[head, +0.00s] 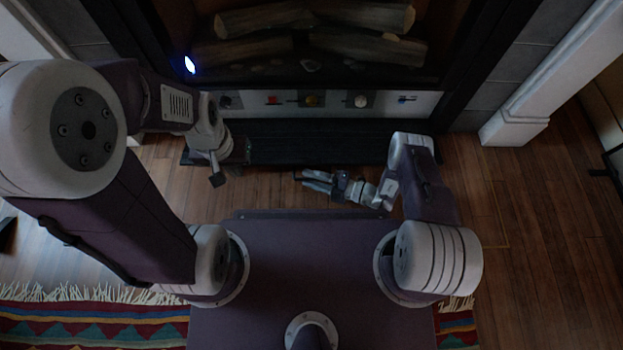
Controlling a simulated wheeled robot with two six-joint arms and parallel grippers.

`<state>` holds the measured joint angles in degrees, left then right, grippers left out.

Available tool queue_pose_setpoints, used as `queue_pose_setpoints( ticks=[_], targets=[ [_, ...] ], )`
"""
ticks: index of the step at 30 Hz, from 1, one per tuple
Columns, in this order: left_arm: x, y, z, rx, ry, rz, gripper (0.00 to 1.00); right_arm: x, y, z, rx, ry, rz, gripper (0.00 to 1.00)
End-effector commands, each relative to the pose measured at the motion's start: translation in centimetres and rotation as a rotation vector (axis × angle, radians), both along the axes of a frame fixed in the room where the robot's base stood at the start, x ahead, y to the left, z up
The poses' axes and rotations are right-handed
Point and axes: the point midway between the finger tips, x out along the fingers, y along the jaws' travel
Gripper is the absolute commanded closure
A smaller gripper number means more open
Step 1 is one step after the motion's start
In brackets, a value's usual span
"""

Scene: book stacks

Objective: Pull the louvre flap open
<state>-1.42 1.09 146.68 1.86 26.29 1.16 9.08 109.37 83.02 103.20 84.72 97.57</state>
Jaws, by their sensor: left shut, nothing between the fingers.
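The louvre flap (320,142) is a long black slatted panel low on the front of the fireplace. It lies tilted out below a pale strip with several knobs and switches (311,101), which is uncovered. My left gripper (218,180) is shut and empty, pointing down at the front of the flap's left end. I cannot tell whether it touches the flap, and my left wrist hides part of that end. My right gripper (305,180) is over the floor in front of the flap, apart from it, pointing left. I cannot tell whether its fingers are parted.
Logs (310,35) lie in the dark firebox above the strip. A white pillar foot (515,130) stands at the right. The wooden floor (540,220) is clear at the right. A patterned fringed rug (90,320) lies at the lower left.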

Motion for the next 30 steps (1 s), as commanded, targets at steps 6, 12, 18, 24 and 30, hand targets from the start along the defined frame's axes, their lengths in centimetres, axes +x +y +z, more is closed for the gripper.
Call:
queue_pose_setpoints(
  ticks=[6,12,18,24,30],
  targets=[
    [0.00,0.00,0.04,0.000,0.000,0.000,1.00,-0.02,-0.03,0.03,0.000,0.000,0.000,1.00],
    [0.00,0.00,0.04,0.000,0.000,0.000,1.00,-0.02,-0.04,0.03,0.000,0.000,0.000,1.00],
    [0.01,0.00,0.04,0.000,0.000,0.000,1.00,-0.02,-0.05,0.03,0.000,0.000,0.001,1.00],
    [0.00,0.00,0.04,0.000,0.000,0.000,1.00,-0.02,-0.05,0.04,0.000,0.000,0.001,1.00],
    [0.00,0.00,0.04,0.000,0.000,0.000,1.00,-0.02,-0.05,0.04,0.000,0.000,0.001,1.00]
  ],
)
